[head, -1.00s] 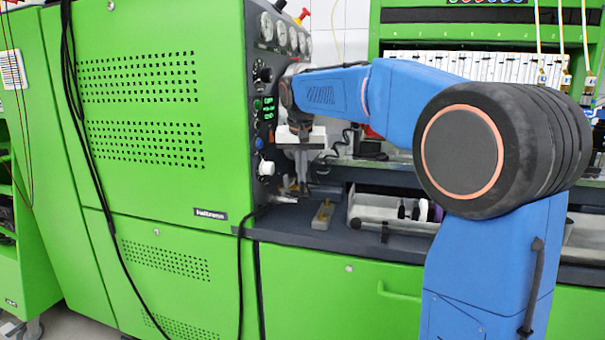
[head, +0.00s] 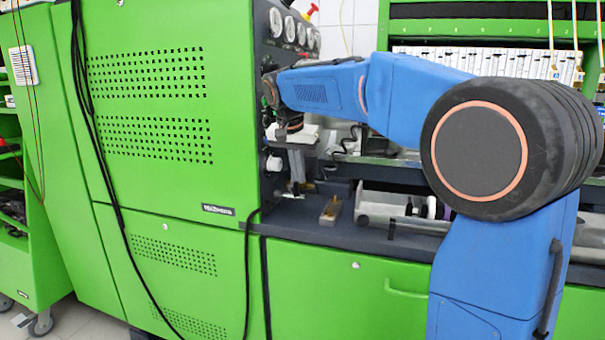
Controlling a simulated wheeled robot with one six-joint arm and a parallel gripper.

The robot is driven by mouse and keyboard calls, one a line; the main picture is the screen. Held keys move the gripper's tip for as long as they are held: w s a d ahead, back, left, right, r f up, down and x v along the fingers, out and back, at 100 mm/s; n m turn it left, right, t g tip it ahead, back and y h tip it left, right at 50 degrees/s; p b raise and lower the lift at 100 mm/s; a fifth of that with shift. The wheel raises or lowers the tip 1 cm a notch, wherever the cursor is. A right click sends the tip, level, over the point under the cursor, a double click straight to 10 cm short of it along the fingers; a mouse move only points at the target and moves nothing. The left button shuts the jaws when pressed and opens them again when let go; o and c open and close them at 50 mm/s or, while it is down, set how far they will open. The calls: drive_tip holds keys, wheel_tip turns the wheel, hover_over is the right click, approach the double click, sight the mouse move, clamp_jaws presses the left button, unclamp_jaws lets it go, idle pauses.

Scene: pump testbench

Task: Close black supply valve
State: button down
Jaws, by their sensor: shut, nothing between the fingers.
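My gripper (head: 297,184) hangs below my blue arm, in front of the dark side panel (head: 272,55) of the green test bench. It has a white body and thin grey fingers pointing down, and the fingers look closed. Nothing shows held in them. My black wrist covers the middle of the panel, where dark knobs and a display sat. A white knob (head: 273,163) shows on the panel left of the gripper. I cannot make out the black supply valve for certain; it may be behind my wrist.
Round gauges (head: 288,26) line the panel top. A small brass-topped block (head: 330,210) stands on the dark ledge (head: 345,233) below. A grey tray (head: 385,205) with black and white parts lies right of it. Black cables (head: 95,150) hang down the green cabinet front.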

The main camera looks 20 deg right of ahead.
drive_tip(key=shift+a, duration=0.3)
idle(0.5)
drive_tip(key=shift+d, duration=0.1)
wheel_tip(320, 180, up, 10)
drive_tip(key=shift+d+f, duration=0.25)
idle(0.6)
